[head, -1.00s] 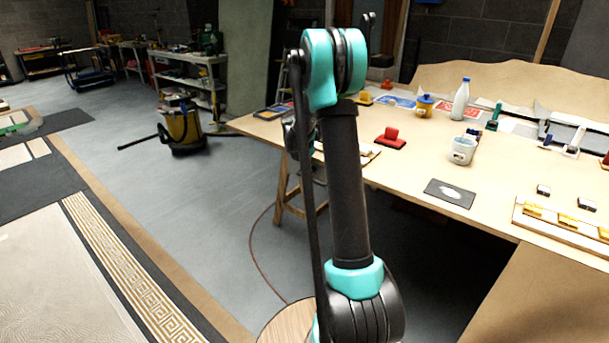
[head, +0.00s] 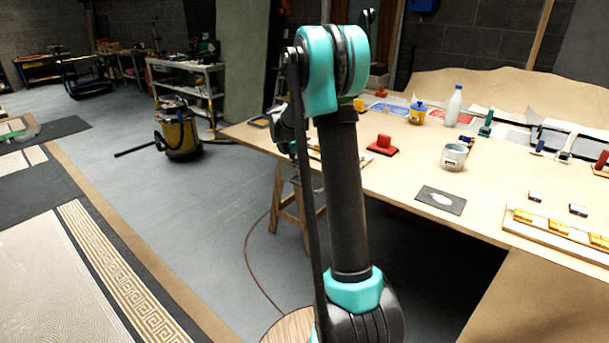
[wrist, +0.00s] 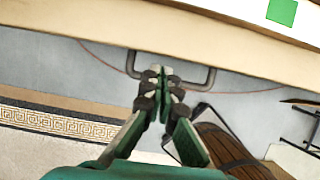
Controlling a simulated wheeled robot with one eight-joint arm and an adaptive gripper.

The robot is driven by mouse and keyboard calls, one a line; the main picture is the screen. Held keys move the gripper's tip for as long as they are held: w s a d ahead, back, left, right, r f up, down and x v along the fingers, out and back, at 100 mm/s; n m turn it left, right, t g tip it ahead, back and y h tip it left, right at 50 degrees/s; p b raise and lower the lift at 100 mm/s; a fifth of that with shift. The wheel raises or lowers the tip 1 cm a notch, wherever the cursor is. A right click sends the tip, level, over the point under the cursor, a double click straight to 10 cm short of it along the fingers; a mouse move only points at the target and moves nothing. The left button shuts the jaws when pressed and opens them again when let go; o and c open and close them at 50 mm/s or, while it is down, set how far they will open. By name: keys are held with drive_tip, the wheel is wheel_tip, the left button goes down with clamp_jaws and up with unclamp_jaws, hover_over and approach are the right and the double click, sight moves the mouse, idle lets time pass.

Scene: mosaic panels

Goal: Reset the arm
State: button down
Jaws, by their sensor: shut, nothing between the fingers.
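My arm stands upright in the middle of the head view, with teal joints and a dark link. My gripper shows in the wrist view (wrist: 161,80), its green and black fingers together and nothing between them. It points toward the pale edge of a table or panel, with grey floor beneath. In the head view the gripper itself is mostly hidden behind my arm.
A wooden worktable (head: 400,175) stands at the right, bearing a red block (head: 383,146), a white bottle (head: 453,106), a pale cup (head: 454,157) and a dark plate (head: 441,200). A yellow-black vacuum (head: 178,132) stands on the open floor at left. Patterned panels (head: 105,258) lie at far left.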

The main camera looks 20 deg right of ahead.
drive_tip(key=s+a+r+m+y, duration=0.1)
drive_tip(key=s+a+m+y, duration=0.15)
drive_tip(key=s+m, duration=1.35)
drive_tip(key=s+a+f+m, duration=0.1)
drive_tip(key=s+f+m, duration=0.1)
drive_tip(key=s, duration=0.5)
drive_tip(key=s+a+f+m+t, duration=0.1)
drive_tip(key=s+m, duration=0.3)
drive_tip(key=s, duration=0.4)
drive_tip(key=s+a+f+m+y, duration=0.1)
drive_tip(key=s+f+m, duration=0.2)
drive_tip(key=s, duration=0.5)
drive_tip(key=shift+a+f+t, duration=0.25)
drive_tip(key=shift+f+t, duration=0.05)
drive_tip(key=shift+f, duration=0.05)
